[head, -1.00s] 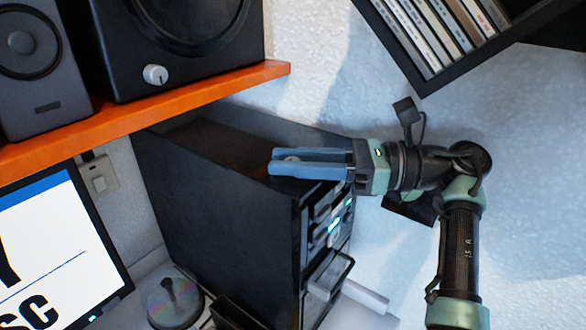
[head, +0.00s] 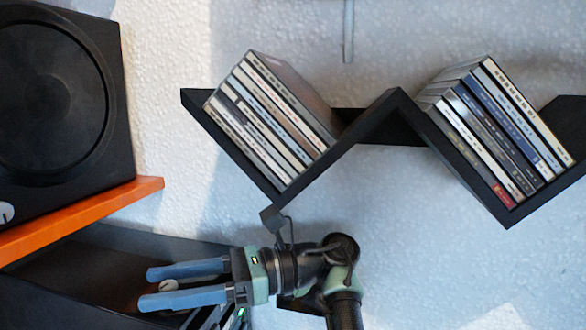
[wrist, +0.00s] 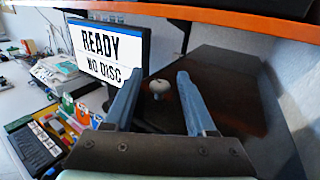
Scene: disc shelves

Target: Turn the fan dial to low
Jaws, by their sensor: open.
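A pale round knob (wrist: 158,87) with a short stem stands on top of a black case (wrist: 225,85) in the wrist view. I take it to be the fan dial; no markings can be read on it. My gripper (wrist: 159,76) is open, its two blue fingers on either side of the knob in that view. In the head view my gripper (head: 145,287) reaches left over the case top (head: 100,262), and part of the knob (head: 169,284) shows between the fingers. I cannot tell whether the fingers touch it or how high they are.
An orange shelf (head: 95,213) with a black speaker (head: 60,95) and its white knob (head: 5,213) is left. It passes above the case in the wrist view. A black zigzag rack (head: 390,115) with discs hangs above my arm. A monitor (wrist: 105,50) reads "READY NO DISC".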

